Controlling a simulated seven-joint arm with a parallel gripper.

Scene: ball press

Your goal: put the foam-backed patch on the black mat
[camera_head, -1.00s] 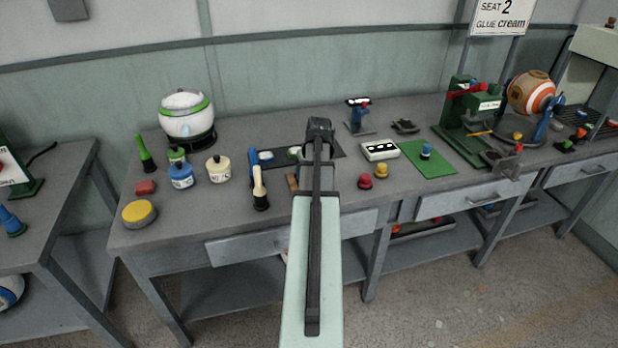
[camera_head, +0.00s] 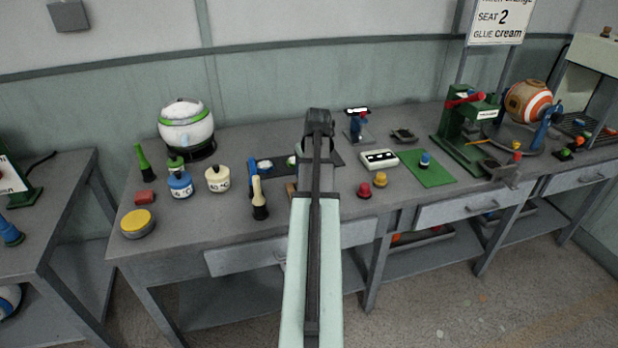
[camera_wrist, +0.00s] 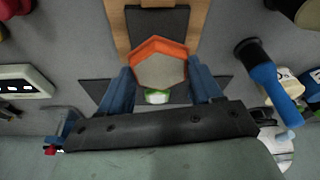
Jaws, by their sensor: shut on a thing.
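My gripper (camera_wrist: 160,70) is shut on an orange-rimmed hexagonal patch (camera_wrist: 160,71) with a pale grey-beige face, held between its blue fingers. In the head view my arm hides the gripper's fingers and the patch. The black mat (camera_head: 338,160) lies flat on the bench behind my arm and is partly covered by it. In the wrist view the mat (camera_wrist: 94,91) shows beyond the fingers. A white-and-green piece (camera_wrist: 157,97) appears just past the held patch. A white-and-blue piece (camera_head: 264,166) lies on the mat's left part.
A wooden piece with a dark strip (camera_wrist: 156,22) lies on the near side. Blue and cream-handled tools (camera_head: 260,200) stand left of my arm, with lidded pots (camera_head: 180,186) farther left. A white box (camera_head: 379,159), red and yellow knobs (camera_head: 364,190) and a green mat (camera_head: 428,170) are right.

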